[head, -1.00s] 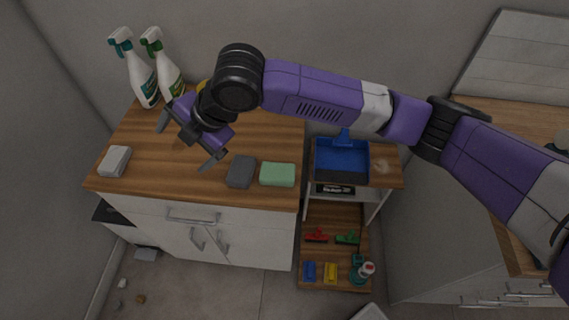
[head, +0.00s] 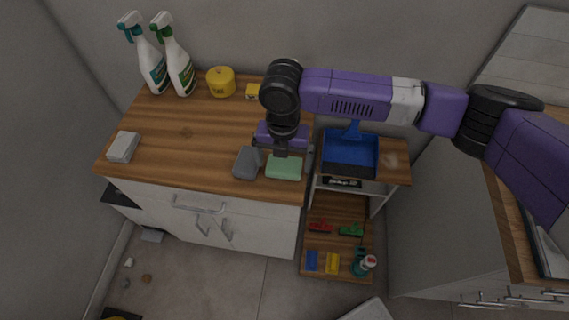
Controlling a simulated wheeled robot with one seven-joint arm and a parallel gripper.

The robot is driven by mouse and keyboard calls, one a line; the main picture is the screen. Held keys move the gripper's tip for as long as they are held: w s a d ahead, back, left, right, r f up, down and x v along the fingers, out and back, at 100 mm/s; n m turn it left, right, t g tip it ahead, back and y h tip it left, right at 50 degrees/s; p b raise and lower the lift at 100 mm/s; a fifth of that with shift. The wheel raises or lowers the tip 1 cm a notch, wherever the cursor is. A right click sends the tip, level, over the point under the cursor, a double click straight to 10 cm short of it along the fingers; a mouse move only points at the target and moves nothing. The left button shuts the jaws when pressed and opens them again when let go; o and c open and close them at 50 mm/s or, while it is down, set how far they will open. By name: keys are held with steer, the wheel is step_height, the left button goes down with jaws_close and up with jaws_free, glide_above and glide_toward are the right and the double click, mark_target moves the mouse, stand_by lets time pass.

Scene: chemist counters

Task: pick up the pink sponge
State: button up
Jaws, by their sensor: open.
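I see no clearly pink sponge in the head view. A green sponge (head: 284,171) lies at the front right of the wooden counter (head: 190,132). A dark grey sponge (head: 247,163) lies just left of it. A light grey sponge-like block (head: 123,146) lies at the counter's front left. My gripper (head: 283,163) points down at the green sponge, its fingers spread to the left and right of it. The fingers are open; whether they touch the sponge cannot be told. The gripper partly covers the sponge's back edge.
Two spray bottles (head: 178,62) and a yellow pot (head: 221,82) stand at the back of the counter. A small yellow item (head: 252,91) lies near my arm. The counter's middle left is clear.

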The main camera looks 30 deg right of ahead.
mark_target(283, 169)
steer(key=shift+f, duration=1.5)
steer(key=shift+c, duration=0.4)
steer(key=c, duration=1.2)
steer(key=shift+r, duration=0.2)
step_height(283, 169, up, 20)
steer(key=shift+f+b, duration=0.15)
steer(key=shift+b, duration=1.1)
